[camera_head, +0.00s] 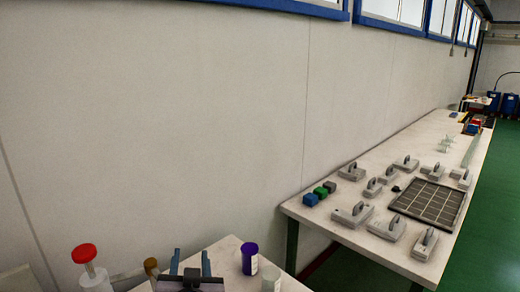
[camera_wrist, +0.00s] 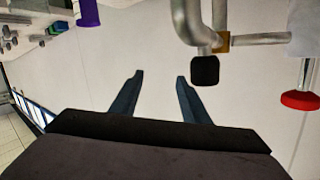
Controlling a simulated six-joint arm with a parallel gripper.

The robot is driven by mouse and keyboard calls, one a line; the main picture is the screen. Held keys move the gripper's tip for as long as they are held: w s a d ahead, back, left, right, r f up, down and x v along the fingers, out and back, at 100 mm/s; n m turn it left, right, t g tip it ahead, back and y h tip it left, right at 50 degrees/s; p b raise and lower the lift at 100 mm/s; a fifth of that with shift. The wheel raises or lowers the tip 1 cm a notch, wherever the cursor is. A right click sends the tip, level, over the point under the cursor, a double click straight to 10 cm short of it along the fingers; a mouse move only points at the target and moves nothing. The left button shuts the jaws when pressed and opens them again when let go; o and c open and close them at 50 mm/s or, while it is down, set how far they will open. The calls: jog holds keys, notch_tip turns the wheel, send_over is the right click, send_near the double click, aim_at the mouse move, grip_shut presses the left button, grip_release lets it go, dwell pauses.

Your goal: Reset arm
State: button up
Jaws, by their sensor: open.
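My gripper (camera_wrist: 160,82) shows in the wrist view with its two dark blue-grey fingers spread apart and nothing between them. In the head view my gripper (camera_head: 190,262) is at the bottom edge, fingers pointing up, in front of the near white table (camera_head: 228,250). Most of my arm is out of view there.
A purple cup (camera_head: 249,258) stands right of my gripper, with a whitish cup (camera_head: 271,279) beside it. The long table (camera_head: 290,208) at the right bears a dark grid tray (camera_head: 463,197) and several grey weights.

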jog(key=s+d+f+g, duration=0.3)
jog(key=d+f, duration=0.1)
jog(key=d, duration=0.3)
jog(key=s+d+f+g+h+p, duration=0.1)
jog(key=s+d+f+g, duration=0.3)
jog(key=d, duration=0.4)
jog(key=s+d+f+g+h+p, duration=0.1)
jog(key=s+d+f+g, duration=0.2)
jog(key=d+f, duration=0.3)
jog(key=shift+s+d+n+g, duration=0.4)
jog(key=shift+s+d, duration=0.15)
jog(key=shift+d, duration=0.25)
jog(key=s+d+f+m+g+h+p, duration=0.1)
jog(key=s+d+g, duration=0.3)
jog(key=s+d, duration=0.5)
jog(key=shift+s+f+h, duration=0.35)
jog(key=shift+s+h, duration=0.05)
jog(key=shift+s, duration=0.8)
